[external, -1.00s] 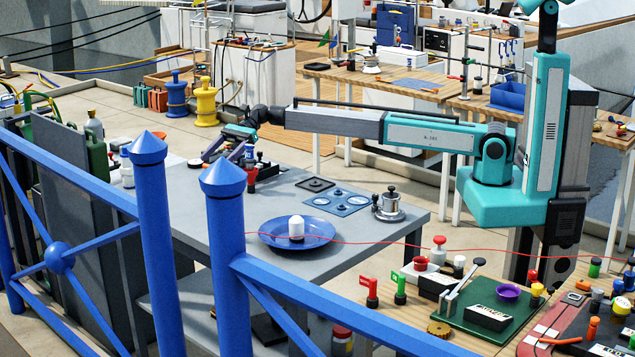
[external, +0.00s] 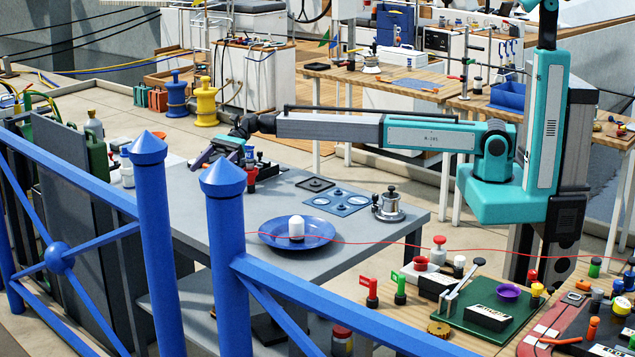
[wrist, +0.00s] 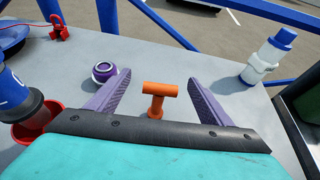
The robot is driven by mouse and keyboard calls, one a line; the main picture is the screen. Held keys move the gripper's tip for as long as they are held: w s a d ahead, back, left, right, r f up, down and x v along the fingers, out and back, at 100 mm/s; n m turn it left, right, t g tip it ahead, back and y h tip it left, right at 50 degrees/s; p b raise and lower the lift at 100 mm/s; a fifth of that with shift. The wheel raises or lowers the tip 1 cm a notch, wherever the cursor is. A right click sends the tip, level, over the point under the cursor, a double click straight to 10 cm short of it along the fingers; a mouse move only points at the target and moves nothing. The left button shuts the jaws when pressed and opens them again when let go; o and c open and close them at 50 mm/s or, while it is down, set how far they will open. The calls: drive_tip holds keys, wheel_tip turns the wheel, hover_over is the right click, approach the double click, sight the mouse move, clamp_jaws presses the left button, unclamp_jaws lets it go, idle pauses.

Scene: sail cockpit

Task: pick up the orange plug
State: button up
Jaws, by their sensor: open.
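The orange plug (wrist: 158,98) stands on the grey table in the wrist view, a T-shaped piece with a crossbar on top. It appears between the two purple fingers of my gripper (wrist: 154,88), which are spread wide with space on both sides of the plug. In the external view my gripper (external: 207,160) is over the far left part of the grey table. The plug cannot be made out there.
In the wrist view, a purple and white round piece (wrist: 104,70) lies just left of the fingers. A red cup (wrist: 38,122) stands at the left and a white bottle with a blue cap (wrist: 266,58) at the right. A blue plate (external: 268,239) lies nearer on the table.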

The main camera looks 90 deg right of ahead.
sight(207, 168)
drive_tip(key=shift+p+x, duration=0.3)
drive_tip(key=shift+x, duration=1.45)
drive_tip(key=shift+c, duration=0.3)
drive_tip(key=c, duration=1.1)
